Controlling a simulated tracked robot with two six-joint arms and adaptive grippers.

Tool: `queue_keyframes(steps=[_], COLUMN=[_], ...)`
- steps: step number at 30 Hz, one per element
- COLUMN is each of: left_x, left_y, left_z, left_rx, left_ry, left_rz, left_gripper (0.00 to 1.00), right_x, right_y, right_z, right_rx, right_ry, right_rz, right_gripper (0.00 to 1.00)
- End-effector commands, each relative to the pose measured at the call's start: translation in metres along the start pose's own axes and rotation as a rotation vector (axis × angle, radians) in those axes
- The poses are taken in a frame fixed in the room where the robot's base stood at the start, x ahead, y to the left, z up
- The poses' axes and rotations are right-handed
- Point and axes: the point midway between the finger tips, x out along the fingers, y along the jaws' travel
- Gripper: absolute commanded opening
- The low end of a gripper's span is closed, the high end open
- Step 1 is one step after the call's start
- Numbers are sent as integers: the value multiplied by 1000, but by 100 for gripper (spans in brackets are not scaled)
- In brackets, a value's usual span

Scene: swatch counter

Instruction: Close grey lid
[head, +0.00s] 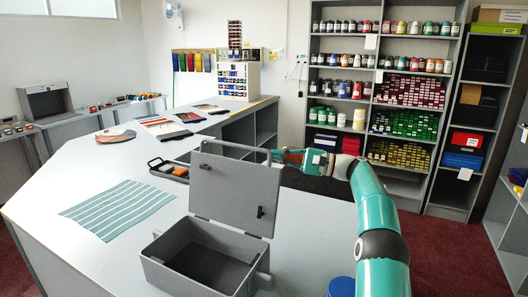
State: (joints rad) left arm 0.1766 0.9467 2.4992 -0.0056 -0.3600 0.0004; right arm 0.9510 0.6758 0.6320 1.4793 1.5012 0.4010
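A grey box (152,267) stands at the front of the counter, its inside visible from above. Its grey lid (232,190) is open and stands up steeply at the box's back edge, with a small dark latch on its inner face. My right arm comes in from the lower right and bends left behind the lid. My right gripper (272,157) is at the lid's upper right edge, partly hidden behind it. I cannot tell whether it touches the lid or how far its fingers are apart. My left gripper is not in view.
A striped teal cloth (120,208) lies flat left of the box. A dark tray (169,170) with small items sits behind the lid. Colour swatches (163,127) lie farther back. Shelves (344,99) of jars stand behind. The counter's left front is clear.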

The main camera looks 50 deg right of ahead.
Motion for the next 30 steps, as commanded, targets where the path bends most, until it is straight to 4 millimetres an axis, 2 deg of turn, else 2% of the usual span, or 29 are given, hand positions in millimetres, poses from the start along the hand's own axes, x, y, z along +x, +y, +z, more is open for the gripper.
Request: queue_keyframes(steps=[5,14,18,24,30], left_x=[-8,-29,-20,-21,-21], left_y=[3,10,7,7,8], left_z=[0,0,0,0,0], left_rx=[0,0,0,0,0], left_ry=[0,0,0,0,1], left_rz=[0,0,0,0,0], left_gripper=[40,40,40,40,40], right_x=[20,82,80,84,86], right_y=[-4,-5,-3,-3,-3], right_z=[1,-1,12,28,35], right_rx=[1,1,0,0,-1], right_ry=[8,14,17,18,19], right_rz=[-4,-6,-7,-7,-7], right_gripper=[0,0,0,0,0])
